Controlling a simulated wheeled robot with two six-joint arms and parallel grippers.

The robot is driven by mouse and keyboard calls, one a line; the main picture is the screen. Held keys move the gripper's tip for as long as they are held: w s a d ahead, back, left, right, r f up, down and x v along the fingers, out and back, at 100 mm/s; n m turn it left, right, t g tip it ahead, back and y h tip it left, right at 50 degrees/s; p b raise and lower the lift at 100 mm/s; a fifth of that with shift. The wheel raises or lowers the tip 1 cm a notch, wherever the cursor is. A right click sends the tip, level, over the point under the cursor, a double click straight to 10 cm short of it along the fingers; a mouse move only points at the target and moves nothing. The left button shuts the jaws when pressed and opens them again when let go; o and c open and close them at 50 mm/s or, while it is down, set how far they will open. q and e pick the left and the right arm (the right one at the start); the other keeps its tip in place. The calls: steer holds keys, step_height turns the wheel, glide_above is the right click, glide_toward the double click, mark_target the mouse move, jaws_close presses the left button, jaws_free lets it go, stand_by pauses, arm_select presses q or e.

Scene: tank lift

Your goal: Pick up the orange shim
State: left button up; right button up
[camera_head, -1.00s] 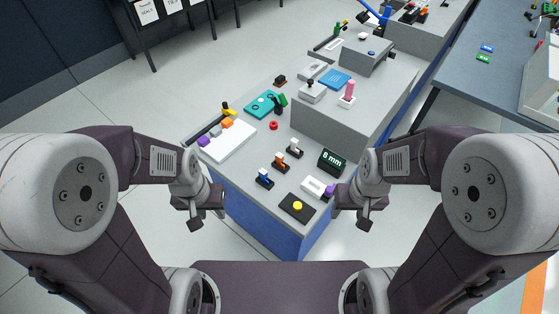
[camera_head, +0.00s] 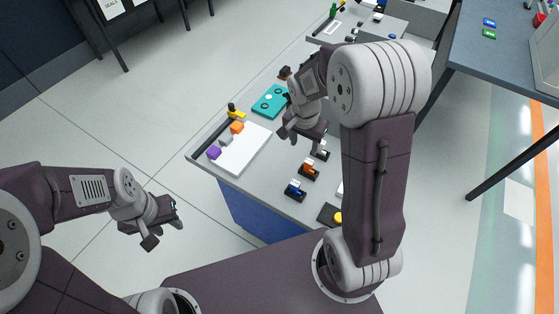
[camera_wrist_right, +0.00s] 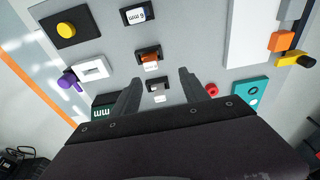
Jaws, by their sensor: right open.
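The orange shim (camera_head: 308,170) stands in a small black holder on the bench, between a blue piece (camera_head: 295,189) and a grey-white one. In the right wrist view the orange shim (camera_wrist_right: 149,55) is ahead of the fingertips, with a white label in front. My right gripper (camera_head: 300,134) is open and empty above the bench, behind and a little left of the shim in the head view. In the wrist view its fingers (camera_wrist_right: 161,78) point towards the holder row, with the grey piece (camera_wrist_right: 157,87) showing between them. My left gripper (camera_head: 165,225) is open and empty, off the bench at left.
A white tray (camera_head: 245,150) has purple, grey and orange blocks along its edge. A teal plate (camera_head: 270,101) lies behind it. A black pad with a yellow button (camera_wrist_right: 66,30), a white frame, a purple knob and a dark green mm display (camera_wrist_right: 104,105) are nearby. My right arm hides the bench's right side.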

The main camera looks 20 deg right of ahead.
mark_target(309, 161)
steer(key=f, duration=0.1)
steer(key=d+f, duration=0.1)
steer(key=f, duration=0.1)
steer(key=s+f, duration=0.1)
steer(key=f, duration=0.1)
steer(key=shift+d, duration=0.25)
steer(key=shift+w+f, duration=0.1)
steer(key=shift+w, duration=0.1)
steer(key=f, duration=0.2)
steer(key=d+f, duration=0.1)
steer(key=f, duration=0.1)
steer(key=shift+f, duration=0.3)
steer(key=shift+w+f, duration=0.15)
steer(key=shift+f, duration=0.05)
steer(key=shift+r, duration=0.1)
steer(key=c, duration=0.5)
arm_select(q)
steer(key=shift+s+d+f, duration=0.4)
steer(key=shift+s, duration=0.05)
arm_select(e)
jaws_close()
